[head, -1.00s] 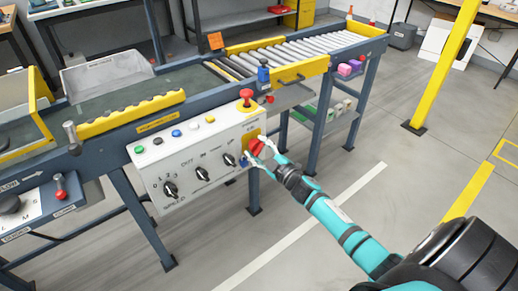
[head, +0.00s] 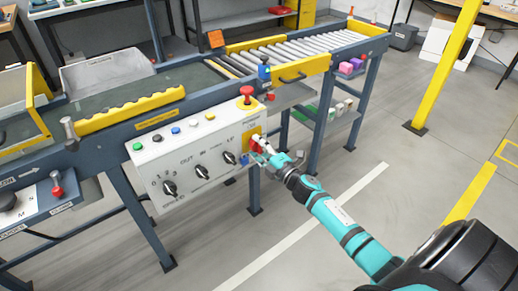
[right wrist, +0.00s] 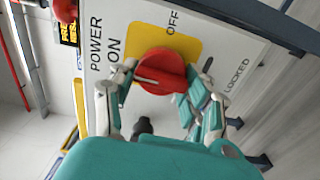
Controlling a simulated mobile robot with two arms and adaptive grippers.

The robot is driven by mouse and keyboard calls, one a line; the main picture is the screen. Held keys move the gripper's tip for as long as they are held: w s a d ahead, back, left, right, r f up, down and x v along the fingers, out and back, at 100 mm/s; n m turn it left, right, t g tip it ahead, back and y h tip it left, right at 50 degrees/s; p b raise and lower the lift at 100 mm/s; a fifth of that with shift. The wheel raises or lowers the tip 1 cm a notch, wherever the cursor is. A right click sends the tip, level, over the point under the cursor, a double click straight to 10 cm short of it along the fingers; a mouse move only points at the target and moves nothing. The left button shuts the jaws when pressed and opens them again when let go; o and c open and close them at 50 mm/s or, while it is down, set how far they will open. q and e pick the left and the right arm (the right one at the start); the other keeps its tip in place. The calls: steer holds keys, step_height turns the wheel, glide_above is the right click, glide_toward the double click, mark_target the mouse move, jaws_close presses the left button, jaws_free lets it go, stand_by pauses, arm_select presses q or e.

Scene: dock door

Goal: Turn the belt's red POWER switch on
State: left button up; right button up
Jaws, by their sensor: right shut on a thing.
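The red POWER switch (head: 256,144) is a round knob on a yellow plate (head: 251,133) at the right end of the white control panel (head: 190,170). In the right wrist view, the knob (right wrist: 163,72) has a white mark on its left side, the side where ON is printed. OFF is printed above it and LOCKED to its right. My right gripper (right wrist: 160,88) has a finger on either side of the knob and is shut on it. The right gripper (head: 262,150) partly hides the knob in the head view. My left gripper is not in view.
A red mushroom button (head: 246,93) stands above the switch. Black dials (head: 201,172) and small coloured buttons (head: 176,131) are on the panel. The conveyor (head: 300,47) runs behind it. A yellow post (head: 440,70) stands at the right, with open floor between.

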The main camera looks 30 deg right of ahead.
steer(key=shift+n, duration=0.3)
steer(key=o, duration=1.2)
steer(key=shift+s, duration=0.1)
steer(key=shift+s+f, duration=0.1)
steer(key=shift+s, duration=0.2)
steer(key=s, duration=0.7)
steer(key=s+d, duration=0.1)
steer(key=s, duration=0.3)
steer(key=shift+s, duration=0.1)
